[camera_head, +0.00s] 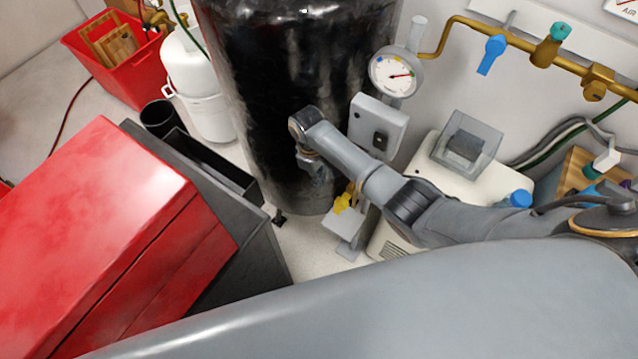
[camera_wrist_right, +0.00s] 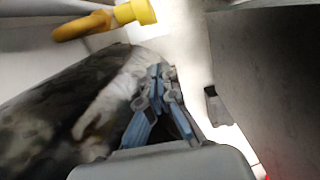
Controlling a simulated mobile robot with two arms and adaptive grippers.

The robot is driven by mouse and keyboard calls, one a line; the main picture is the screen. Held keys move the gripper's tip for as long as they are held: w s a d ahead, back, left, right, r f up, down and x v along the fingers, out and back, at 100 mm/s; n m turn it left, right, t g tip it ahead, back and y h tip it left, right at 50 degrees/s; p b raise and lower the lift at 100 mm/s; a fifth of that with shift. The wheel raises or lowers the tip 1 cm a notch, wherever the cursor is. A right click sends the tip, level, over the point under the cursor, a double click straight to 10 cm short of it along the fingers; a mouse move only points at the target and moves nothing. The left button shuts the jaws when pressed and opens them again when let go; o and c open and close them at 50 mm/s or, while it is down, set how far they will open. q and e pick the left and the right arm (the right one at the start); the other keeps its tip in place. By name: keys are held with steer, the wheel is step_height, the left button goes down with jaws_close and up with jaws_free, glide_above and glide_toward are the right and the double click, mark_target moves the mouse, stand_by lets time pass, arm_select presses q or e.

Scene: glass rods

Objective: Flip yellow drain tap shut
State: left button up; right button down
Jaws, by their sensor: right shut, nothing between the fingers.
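The yellow drain tap (camera_head: 343,203) sits low in front of the black tank, partly covered by my right arm in the head view. In the right wrist view the yellow tap (camera_wrist_right: 136,12) shows at the top edge, with a curved yellow piece to its left. My right gripper (camera_head: 320,172) hangs down in front of the tank, a little up and left of the tap. In the wrist view its fingertips (camera_wrist_right: 158,72) are together and empty, apart from the yellow piece. My left gripper is not in view.
The large black tank (camera_head: 290,70) stands close behind my right gripper. A red chest (camera_head: 100,200) and a dark grey cabinet (camera_head: 235,250) stand to the left. A white box (camera_head: 425,165) stands to the right. A narrow floor strip is free between cabinet and tank.

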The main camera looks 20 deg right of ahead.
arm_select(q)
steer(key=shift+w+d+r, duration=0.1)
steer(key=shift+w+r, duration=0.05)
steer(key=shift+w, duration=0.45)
arm_select(e)
steer(key=r, duration=0.3)
steer(key=shift+w+a+r, duration=0.2)
steer(key=shift+w+r, duration=0.05)
